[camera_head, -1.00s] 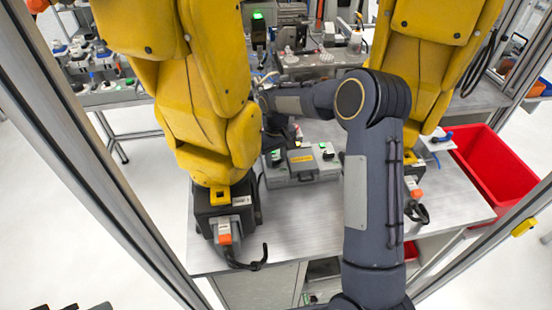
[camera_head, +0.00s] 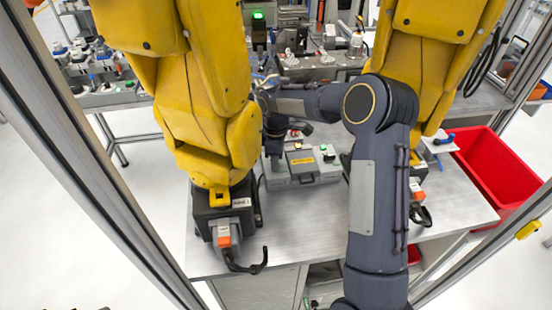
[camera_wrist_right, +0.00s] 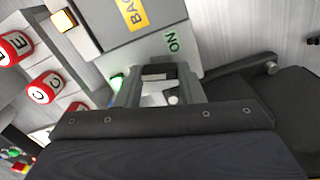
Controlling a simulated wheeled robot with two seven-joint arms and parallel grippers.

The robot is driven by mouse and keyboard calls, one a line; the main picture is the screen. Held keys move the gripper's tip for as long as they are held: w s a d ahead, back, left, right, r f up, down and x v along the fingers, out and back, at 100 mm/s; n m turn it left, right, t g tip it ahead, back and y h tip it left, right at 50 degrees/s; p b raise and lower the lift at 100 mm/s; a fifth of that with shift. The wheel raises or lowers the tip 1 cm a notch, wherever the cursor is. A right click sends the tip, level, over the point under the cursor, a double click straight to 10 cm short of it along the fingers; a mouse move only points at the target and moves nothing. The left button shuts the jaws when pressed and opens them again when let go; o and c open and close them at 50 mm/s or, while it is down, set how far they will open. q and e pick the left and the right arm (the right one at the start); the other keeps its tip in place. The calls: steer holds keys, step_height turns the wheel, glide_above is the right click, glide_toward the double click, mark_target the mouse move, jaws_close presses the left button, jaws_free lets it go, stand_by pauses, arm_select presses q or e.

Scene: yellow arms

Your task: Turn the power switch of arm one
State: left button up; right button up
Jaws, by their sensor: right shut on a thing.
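A grey control box (camera_head: 298,178) with a yellow label sits on the table between two yellow robot arms. My right gripper (camera_head: 274,156) reaches down to the box's left end and covers the switch there. A second switch with a green light (camera_head: 325,150) shows at the box's right end. In the right wrist view my right gripper (camera_wrist_right: 158,92) is closed around a small part, apparently the power switch (camera_wrist_right: 158,70), beside a green "ON" label (camera_wrist_right: 172,42). The fingers hide much of this part, so its turn angle is unclear. My left gripper is not in view.
The left yellow arm (camera_head: 195,110) and right yellow arm (camera_head: 425,60) stand close on both sides. A red bin (camera_head: 495,170) is at the right. Red lettered buttons (camera_wrist_right: 42,88) show in the right wrist view. The table front (camera_head: 300,235) is clear.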

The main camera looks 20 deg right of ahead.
steer(key=shift+w+r+n, duration=0.1)
steer(key=shift+n, duration=1.5)
steer(key=o, duration=0.7)
step_height(320, 180, up, 7)
steer(key=shift+f+b, duration=0.15)
steer(key=shift+b, duration=0.35)
steer(key=shift+r, duration=0.55)
